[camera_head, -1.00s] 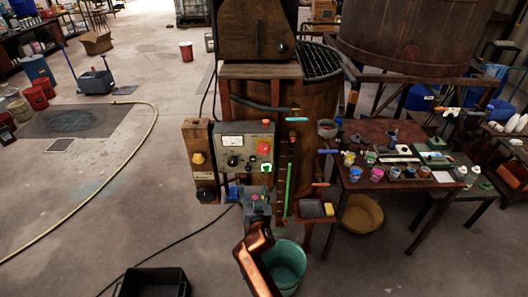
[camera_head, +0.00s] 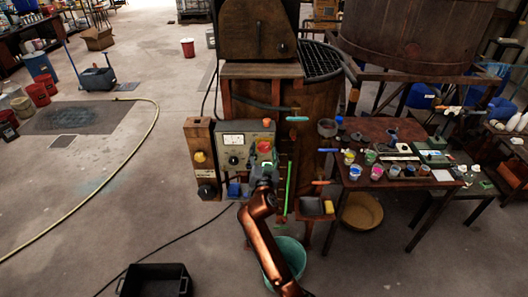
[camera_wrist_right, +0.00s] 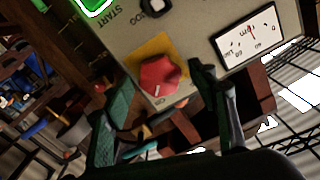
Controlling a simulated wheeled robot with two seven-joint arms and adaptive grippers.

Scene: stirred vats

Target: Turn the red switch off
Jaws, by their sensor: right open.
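The red switch (camera_head: 264,147) is a knob on a yellow plate, on the grey control panel (camera_head: 225,159). My right gripper (camera_head: 264,168) is in front of the panel, just below the knob in the head view. In the wrist view its two dark green fingers (camera_wrist_right: 163,88) are open, one on each side of the knob. I cannot tell whether they touch it. My left gripper is not in view.
The panel also bears a meter (camera_head: 233,140), a black knob (camera_wrist_right: 154,6) and a green START button (camera_wrist_right: 96,4). A yellow knob (camera_head: 199,157) is on a box to the left. A table (camera_head: 405,183) with paint pots stands right; a green bucket (camera_head: 292,252) stands below.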

